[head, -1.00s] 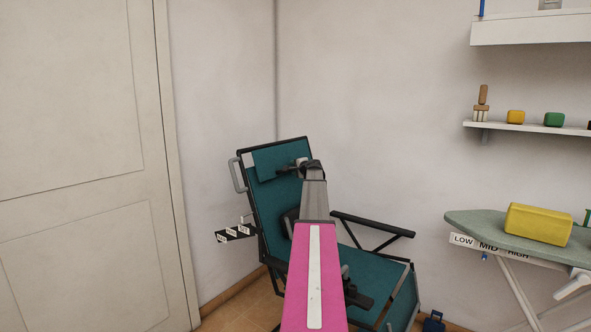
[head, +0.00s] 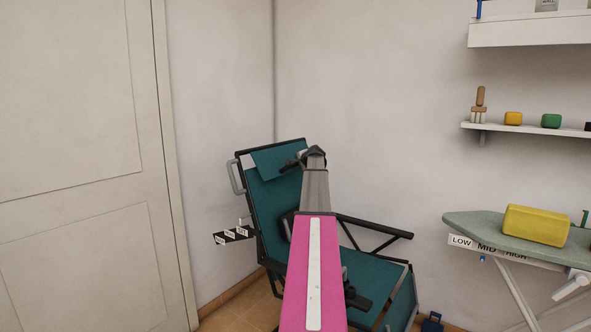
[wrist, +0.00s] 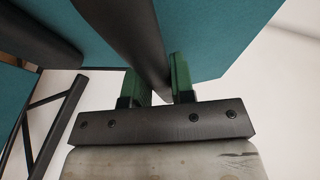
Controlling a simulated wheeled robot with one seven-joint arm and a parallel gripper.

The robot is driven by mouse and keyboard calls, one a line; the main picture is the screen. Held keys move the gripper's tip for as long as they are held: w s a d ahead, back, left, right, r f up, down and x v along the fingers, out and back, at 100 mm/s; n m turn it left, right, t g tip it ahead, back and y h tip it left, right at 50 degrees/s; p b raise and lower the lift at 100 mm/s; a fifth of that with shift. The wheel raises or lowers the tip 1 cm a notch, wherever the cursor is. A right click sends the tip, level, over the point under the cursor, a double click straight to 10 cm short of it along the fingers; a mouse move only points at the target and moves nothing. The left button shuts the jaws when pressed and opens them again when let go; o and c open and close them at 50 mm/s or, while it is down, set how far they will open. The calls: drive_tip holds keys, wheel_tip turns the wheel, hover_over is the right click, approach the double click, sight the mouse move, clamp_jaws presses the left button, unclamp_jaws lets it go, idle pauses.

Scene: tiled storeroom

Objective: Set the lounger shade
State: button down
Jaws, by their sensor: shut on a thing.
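The lounger has a dark frame and a teal seat and backrest (head: 265,215); it stands by the room corner. A teal panel (head: 272,164), apparently the shade, sits slanted at the backrest's top, with a pale patch at its left. My gripper (head: 290,163) is at this panel's right side, partly hidden by my wrist. In the wrist view, the green fingertips of my gripper (wrist: 158,80) are on both sides of a dark bar (wrist: 125,35) and shut on it. Teal fabric (wrist: 210,35) spreads behind the bar. Whether the bar belongs to the shade is not fully clear.
A black strip with several white labels (head: 229,233) sticks out left of the lounger. An ironing board (head: 470,222) with a yellow block (head: 537,225) stands at right, below wall shelves (head: 540,129). A door (head: 80,180) is at left. My arm hides part of the seat.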

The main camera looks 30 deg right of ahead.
wheel_tip(320, 180, up, 16)
drive_tip(key=n+g+h, duration=0.2)
drive_tip(key=g+h, duration=0.1)
drive_tip(key=g, duration=0.7)
drive_tip(key=shift+s+d, duration=0.2)
drive_tip(key=shift+s, duration=0.2)
drive_tip(key=c, duration=1)
unclamp_jaws()
drive_tip(key=shift+a, duration=0.1)
drive_tip(key=v, duration=1)
drive_tip(key=shift+a+r, duration=0.15)
drive_tip(key=shift+r, duration=0.15)
